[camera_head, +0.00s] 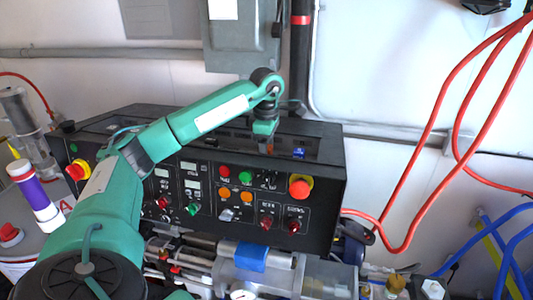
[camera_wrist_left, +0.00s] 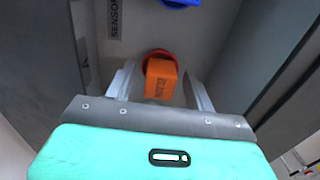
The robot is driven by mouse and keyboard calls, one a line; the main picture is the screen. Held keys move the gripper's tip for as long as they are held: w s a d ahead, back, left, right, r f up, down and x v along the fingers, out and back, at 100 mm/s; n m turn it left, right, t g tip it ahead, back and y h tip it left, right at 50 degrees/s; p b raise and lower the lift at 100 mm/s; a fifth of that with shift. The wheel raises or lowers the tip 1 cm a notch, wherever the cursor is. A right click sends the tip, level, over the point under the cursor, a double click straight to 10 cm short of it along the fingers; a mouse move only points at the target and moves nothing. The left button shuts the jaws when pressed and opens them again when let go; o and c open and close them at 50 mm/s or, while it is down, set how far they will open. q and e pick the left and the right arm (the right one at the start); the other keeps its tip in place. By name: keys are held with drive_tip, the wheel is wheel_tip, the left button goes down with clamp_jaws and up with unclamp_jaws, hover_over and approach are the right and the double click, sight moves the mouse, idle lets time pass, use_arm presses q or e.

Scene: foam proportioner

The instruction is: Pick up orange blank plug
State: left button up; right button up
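The orange blank plug (camera_wrist_left: 160,80) shows in the left wrist view as an orange block with dark lettering, in front of a red ring (camera_wrist_left: 158,54). My left gripper (camera_wrist_left: 162,88) is open, with one finger on each side of the plug and a visible gap on both sides. In the head view my left gripper (camera_head: 266,146) points down into the open top of the black control box (camera_head: 325,185). The plug is too small and covered to make out clearly there. My right gripper is not in view.
Grey walls of the box's recess stand close on both sides in the wrist view. A blue part (camera_wrist_left: 180,2) sits just beyond the plug; a blue piece (camera_head: 298,152) shows in the head view. Buttons and a red emergency knob (camera_head: 300,187) cover the box's front.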

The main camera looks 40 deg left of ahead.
use_arm(q)
drive_tip(key=c, duration=1)
drive_tip(key=shift+r, duration=0.1)
drive_tip(key=shift+r, duration=0.55)
wheel_tip(320, 180, up, 5)
drive_tip(key=shift+r+b, duration=0.2)
drive_tip(key=shift+b, duration=0.25)
wheel_tip(320, 180, up, 18)
drive_tip(key=p, duration=0.9)
drive_tip(key=shift+r, duration=0.2)
drive_tip(key=shift+f, duration=0.1)
